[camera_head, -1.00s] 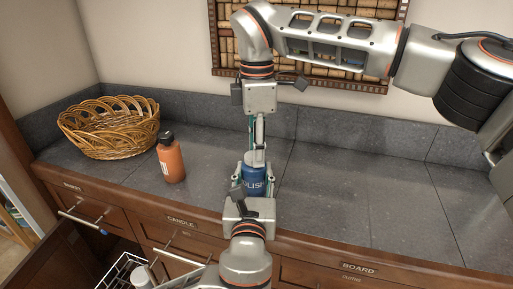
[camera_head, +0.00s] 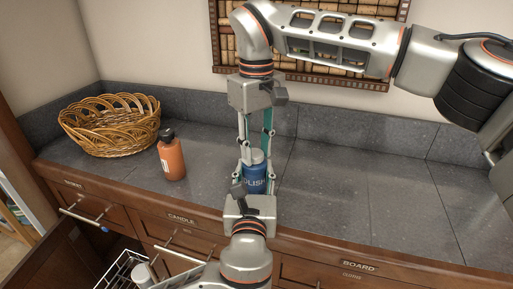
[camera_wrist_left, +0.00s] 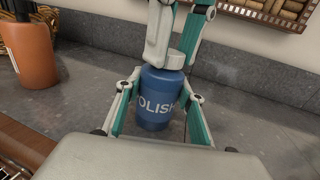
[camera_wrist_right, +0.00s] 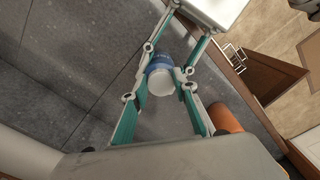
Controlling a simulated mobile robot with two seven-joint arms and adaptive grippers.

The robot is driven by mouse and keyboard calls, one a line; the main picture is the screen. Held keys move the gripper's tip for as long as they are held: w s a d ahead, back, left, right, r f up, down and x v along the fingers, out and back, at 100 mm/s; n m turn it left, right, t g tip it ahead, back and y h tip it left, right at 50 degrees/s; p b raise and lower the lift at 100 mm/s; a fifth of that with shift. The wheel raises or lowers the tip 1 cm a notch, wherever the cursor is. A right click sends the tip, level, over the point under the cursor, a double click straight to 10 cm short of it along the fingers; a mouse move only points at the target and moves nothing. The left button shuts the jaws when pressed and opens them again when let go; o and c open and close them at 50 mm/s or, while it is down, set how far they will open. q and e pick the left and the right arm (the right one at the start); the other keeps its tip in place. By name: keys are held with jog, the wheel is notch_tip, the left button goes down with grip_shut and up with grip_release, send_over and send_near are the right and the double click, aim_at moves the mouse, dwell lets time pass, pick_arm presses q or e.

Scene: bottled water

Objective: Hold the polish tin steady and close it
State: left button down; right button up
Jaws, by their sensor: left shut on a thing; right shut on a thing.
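The polish tin (camera_head: 255,181) is a blue bottle-shaped container with "POLISH" on its side, standing upright on the grey counter. Its white cap (camera_wrist_left: 174,60) sits on its top; whether it is fully seated I cannot tell. My left gripper (camera_wrist_left: 161,92) comes from the front, low, and is shut around the blue body. My right gripper (camera_head: 256,156) points down from above and is shut on the white cap. The right wrist view looks down on the cap (camera_wrist_right: 189,92) between its fingers. The fingers hide parts of the body and cap sides.
An orange bottle (camera_head: 171,158) with a dark top stands to the left. A wicker basket (camera_head: 110,125) is at the back left. Below the counter's front edge, a wire rack (camera_head: 122,270) holds a white item. The counter to the right (camera_head: 390,200) is clear.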

jog(key=o, duration=0.7)
jog(key=shift+c, duration=0.2)
jog(key=shift+r, duration=2.3)
jog(key=shift+c, duration=0.2)
